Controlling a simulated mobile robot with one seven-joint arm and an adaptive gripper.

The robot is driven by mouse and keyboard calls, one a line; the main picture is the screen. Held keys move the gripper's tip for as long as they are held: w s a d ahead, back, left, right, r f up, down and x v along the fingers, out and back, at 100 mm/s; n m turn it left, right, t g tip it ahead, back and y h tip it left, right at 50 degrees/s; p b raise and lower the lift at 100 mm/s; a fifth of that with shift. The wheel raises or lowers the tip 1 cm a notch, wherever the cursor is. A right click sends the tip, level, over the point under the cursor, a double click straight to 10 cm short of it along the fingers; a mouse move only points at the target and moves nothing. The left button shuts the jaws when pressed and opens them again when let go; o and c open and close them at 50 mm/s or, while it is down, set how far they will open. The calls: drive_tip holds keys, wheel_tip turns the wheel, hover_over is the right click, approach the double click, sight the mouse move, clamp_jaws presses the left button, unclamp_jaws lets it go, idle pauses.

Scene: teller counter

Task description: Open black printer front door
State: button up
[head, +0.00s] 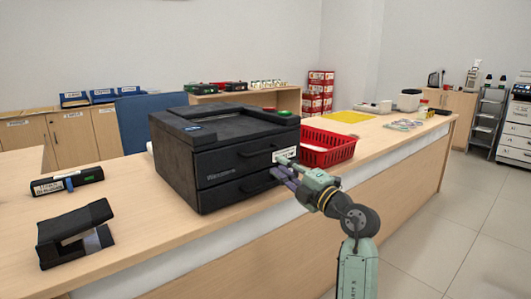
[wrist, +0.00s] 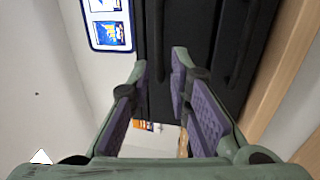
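The black printer (head: 225,192) stands on the counter, its front facing right and toward the viewer. Its front has an upper and a lower panel, each with a bar handle, and both look shut. My gripper (head: 281,168) is at the right part of this front, by a white label. In the wrist view my gripper (wrist: 159,62) is open, with purple-padded fingers apart. One dark handle bar (wrist: 155,35) lines up with the gap between the fingertips. A second handle bar (wrist: 241,45) lies to the right. I cannot tell whether the fingers touch the front.
A red basket (head: 335,150) stands close behind my gripper, right of the printer. A black hole punch (head: 72,235) and a black labelled box (head: 67,181) lie left on the counter (head: 150,245). A yellow sheet (head: 348,117) lies farther back. The floor at right is clear.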

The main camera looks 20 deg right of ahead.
sight(263, 153)
drive_tip(key=x, duration=0.9)
drive_tip(key=shift+c, duration=0.3)
drive_tip(key=shift+a, duration=0.1)
clamp_jaws()
